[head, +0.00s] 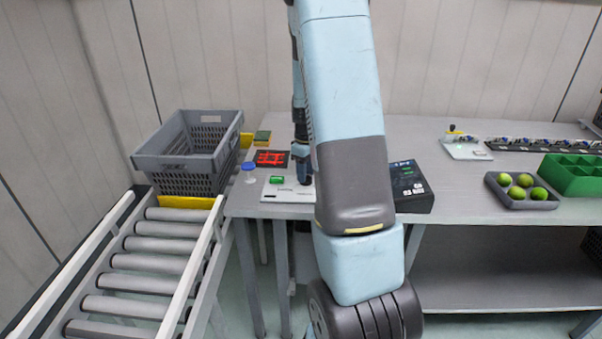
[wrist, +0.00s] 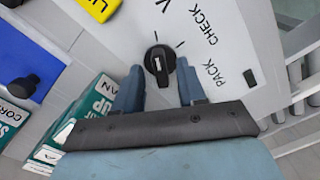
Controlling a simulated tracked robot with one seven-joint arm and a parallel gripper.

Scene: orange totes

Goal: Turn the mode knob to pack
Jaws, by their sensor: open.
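The mode knob (wrist: 158,63) is black with a white mark, on a pale panel (wrist: 215,30) printed CHECK and PACK. In the wrist view it is turned close to upright, with a tick above it and another to its upper right. PACK is to the right of the knob. I cannot tell exactly which label it points at. My gripper (wrist: 160,84) is open, its two blue fingers on either side of the knob's lower end; contact cannot be told. In the head view my gripper (head: 304,178) is over the panel (head: 285,195), and the knob is hidden.
Green-and-white labelled items (wrist: 85,112) and a blue surface (wrist: 28,58) lie left of the panel in the wrist view. A grey crate (head: 190,150) by the roller conveyor (head: 150,260) is at left. A black box (head: 410,188) stands right of my arm.

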